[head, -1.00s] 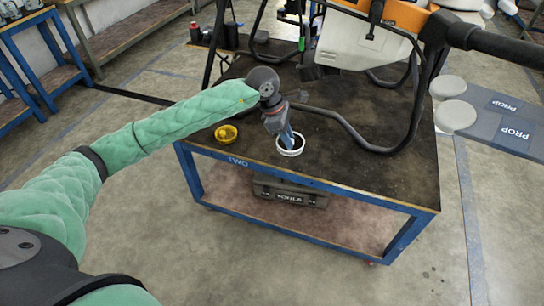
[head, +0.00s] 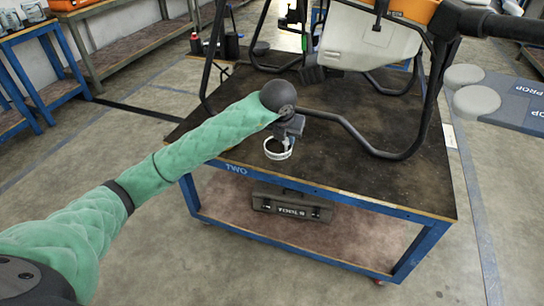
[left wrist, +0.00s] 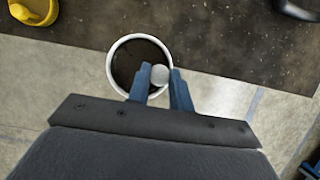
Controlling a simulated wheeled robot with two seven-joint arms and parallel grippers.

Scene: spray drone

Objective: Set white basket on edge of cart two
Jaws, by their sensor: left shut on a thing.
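The white basket (head: 278,151), a round white ring with a dark inside, is at the front edge of cart two (head: 380,182), which has a dark top and a blue frame lettered TWO. My left gripper (head: 285,140) is at the basket's rim. In the left wrist view, its blue fingers (left wrist: 160,80) are shut around a pale round knob at the rim of the basket (left wrist: 112,62). There the basket overlaps the cart's edge, partly over the floor. I cannot tell whether it rests on the top. My right gripper is not in view.
A large white and orange machine (head: 365,40) on black legs stands on the cart. A yellow cup (left wrist: 35,10) is left of the basket, mostly hidden by my arm in the head view. A toolbox (head: 292,202) is on the lower shelf. The cart's front right top is clear.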

